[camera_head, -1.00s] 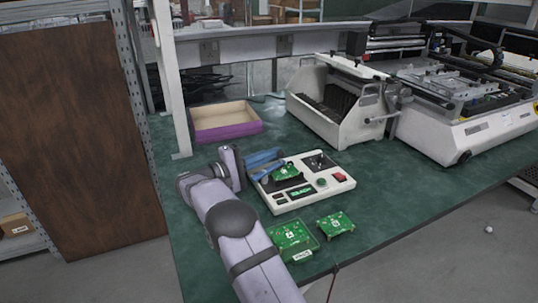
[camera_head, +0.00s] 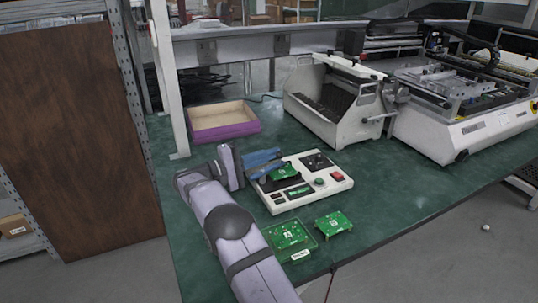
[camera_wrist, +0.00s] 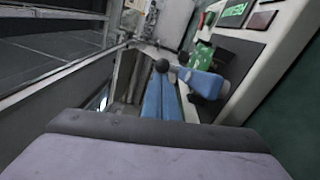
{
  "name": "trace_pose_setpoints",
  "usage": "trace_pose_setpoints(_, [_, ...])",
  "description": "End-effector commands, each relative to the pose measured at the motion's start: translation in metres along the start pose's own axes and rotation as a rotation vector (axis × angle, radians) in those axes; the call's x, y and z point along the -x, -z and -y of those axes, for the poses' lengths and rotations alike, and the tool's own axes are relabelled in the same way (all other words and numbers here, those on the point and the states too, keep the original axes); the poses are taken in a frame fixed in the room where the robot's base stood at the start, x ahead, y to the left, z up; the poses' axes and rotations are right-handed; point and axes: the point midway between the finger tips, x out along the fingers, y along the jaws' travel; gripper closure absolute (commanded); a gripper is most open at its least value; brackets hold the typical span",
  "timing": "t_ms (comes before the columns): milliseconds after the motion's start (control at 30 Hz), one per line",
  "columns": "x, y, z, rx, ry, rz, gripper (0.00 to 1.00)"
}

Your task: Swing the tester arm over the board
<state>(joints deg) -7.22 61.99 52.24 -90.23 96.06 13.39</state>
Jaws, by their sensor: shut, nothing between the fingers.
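The white tester (camera_head: 334,186) stands on the green bench, with a green board (camera_head: 284,172) in its left part. The board also shows in the wrist view (camera_wrist: 203,53). The blue tester arm (camera_head: 268,170) lies across the board's left side, partly over it. In the wrist view the tester arm (camera_wrist: 205,82) is close to the right of my fingers. My gripper (camera_head: 278,154) is shut and empty, just beyond the tester's far left edge. Its blue fingers (camera_wrist: 160,80) point at a black round knob (camera_wrist: 161,65); I cannot tell whether they touch it.
A green board in a tray (camera_head: 288,239) and a loose green board (camera_head: 333,223) lie in front of the tester. A purple-sided box (camera_head: 224,130) stands behind on the left. A white rack machine (camera_head: 338,113) stands behind. The bench right of the tester is clear.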

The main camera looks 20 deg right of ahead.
Motion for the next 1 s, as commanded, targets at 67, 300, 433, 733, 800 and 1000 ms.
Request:
trace_pose_setpoints(67, [-0.0004,-0.0002,0.0004,0.001,0.001,0.005,1.00])
trace_pose_setpoints(300, [-0.0009,-0.0005,0.0008,0.002,0.004,0.018,1.00])
trace_pose_setpoints(433, [-0.0011,-0.0010,0.0006,0.002,0.005,0.024,1.00])
trace_pose_setpoints(733, [-0.0016,-0.0016,0.0011,0.003,0.008,0.039,1.00])
trace_pose_setpoints(800, [-0.0018,-0.0017,0.0010,0.002,0.008,0.042,1.00])
trace_pose_setpoints(1000, [-0.0021,-0.0021,0.0010,0.004,0.010,0.050,1.00])
